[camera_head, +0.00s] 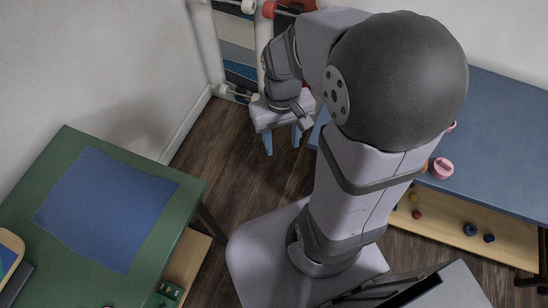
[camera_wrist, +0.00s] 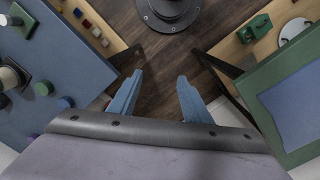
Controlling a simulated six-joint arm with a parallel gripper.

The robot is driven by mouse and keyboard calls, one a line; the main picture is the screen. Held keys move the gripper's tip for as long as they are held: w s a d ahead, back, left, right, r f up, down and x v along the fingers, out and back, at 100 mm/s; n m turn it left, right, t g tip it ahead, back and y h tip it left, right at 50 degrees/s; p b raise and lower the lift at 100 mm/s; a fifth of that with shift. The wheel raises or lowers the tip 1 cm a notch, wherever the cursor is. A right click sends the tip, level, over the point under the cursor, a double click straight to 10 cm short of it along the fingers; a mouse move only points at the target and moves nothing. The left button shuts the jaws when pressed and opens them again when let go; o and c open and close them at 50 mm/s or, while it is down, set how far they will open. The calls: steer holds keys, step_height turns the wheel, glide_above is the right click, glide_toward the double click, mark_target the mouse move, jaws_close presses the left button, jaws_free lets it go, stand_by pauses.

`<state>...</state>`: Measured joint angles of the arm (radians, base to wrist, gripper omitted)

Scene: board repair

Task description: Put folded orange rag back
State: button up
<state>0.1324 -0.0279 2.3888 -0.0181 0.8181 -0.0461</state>
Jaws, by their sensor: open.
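My gripper (camera_head: 282,142) hangs over the floor between the two tables, its blue fingers spread and empty. In the wrist view the open fingers (camera_wrist: 160,82) point toward the dark wooden floor, with nothing between them. I cannot make out a folded orange rag in either view.
A green table (camera_head: 190,198) at left carries a blue mat (camera_head: 108,208). A blue table (camera_head: 500,130) at right carries a pink round piece (camera_head: 441,168), above a wooden shelf (camera_head: 450,225) with small parts. Skateboards (camera_head: 236,45) stand at the back wall.

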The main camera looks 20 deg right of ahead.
steer(key=shift+n, duration=0.4)
steer(key=s+a, duration=0.1)
steer(key=s+a+f, duration=0.1)
steer(key=s+a, duration=0.1)
steer(key=shift+s+a+f, duration=0.1)
steer(key=shift+a+f, duration=0.1)
steer(key=shift+a, duration=0.1)
step_height(320, 180, up, 6)
steer(key=p, duration=0.6)
step_height(320, 180, down, 21)
steer(key=b, duration=2)
steer(key=shift+r+b, duration=0.15)
steer(key=shift+b, duration=0.2)
steer(key=shift+r, duration=0.1)
